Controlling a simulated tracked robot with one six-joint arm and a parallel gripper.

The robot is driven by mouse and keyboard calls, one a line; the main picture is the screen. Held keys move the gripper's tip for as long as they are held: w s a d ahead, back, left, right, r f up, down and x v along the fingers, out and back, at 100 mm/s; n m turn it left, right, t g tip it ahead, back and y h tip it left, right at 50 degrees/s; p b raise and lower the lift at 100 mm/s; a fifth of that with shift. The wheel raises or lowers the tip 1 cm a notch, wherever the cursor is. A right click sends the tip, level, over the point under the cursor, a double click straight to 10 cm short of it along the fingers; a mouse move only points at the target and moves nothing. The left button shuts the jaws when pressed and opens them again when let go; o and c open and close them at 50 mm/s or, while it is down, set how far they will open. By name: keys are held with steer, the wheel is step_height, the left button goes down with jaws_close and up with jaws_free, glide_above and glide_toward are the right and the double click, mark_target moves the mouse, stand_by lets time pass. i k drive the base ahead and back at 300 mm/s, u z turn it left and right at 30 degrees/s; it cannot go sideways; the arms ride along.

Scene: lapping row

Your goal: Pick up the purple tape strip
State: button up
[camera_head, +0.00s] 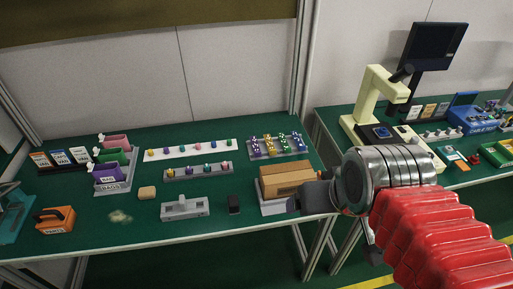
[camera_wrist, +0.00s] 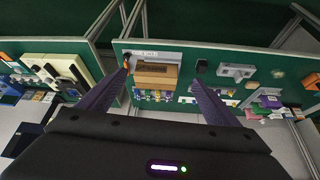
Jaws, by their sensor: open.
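No piece shows clearly as a tape strip. A grey rack (camera_head: 278,147) at the back right of the near bench holds small purple, gold and green pieces. A purple piece (camera_head: 256,144) stands at its left end; its exact shape is too small to tell. My gripper (camera_head: 302,201) reaches in from the right, by the brown cardboard box and in front of the rack. In the wrist view my gripper (camera_wrist: 160,78) has its two dark fingers wide apart with nothing between them; the bench lies well beyond the tips.
The cardboard box (camera_head: 286,180) stands near the bench's front right. A purple bin (camera_head: 107,178), grey fixture (camera_head: 184,208), black block (camera_head: 234,204) and orange caddy (camera_head: 55,219) stand to its left. A second bench with a cream microscope (camera_head: 371,95) stands right.

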mark_target(258, 152)
steer(key=u, duration=1.5)
steer(key=i, duration=0.9)
steer(key=u, duration=0.7)
